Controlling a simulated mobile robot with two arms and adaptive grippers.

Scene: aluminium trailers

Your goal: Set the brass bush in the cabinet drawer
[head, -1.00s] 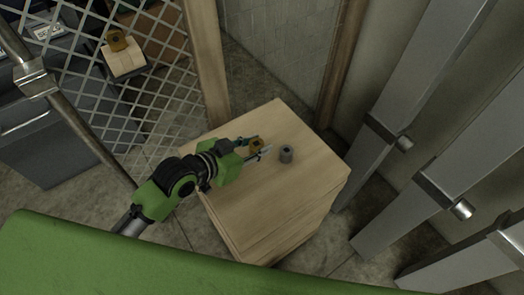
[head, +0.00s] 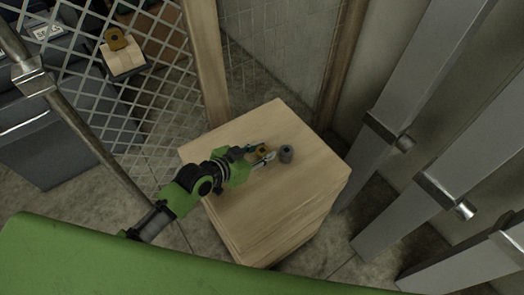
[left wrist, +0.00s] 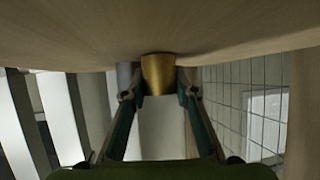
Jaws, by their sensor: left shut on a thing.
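The brass bush (left wrist: 157,74) is between the two fingertips of my left gripper (left wrist: 158,88) in the left wrist view. It also shows as a small brass patch in the head view (head: 262,149), partly hidden by the fingers. My left gripper (head: 263,153) is shut on it, low over the wooden cabinet top (head: 305,195). Whether the bush touches the top I cannot tell. No open drawer shows; the cabinet's front is mostly hidden from the head view. My right gripper is not in view.
A grey cylinder (head: 286,154) stands on the cabinet top just right of my left gripper. A wire mesh panel (head: 130,110) is at the left. Metal posts (head: 425,100) lean at the right.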

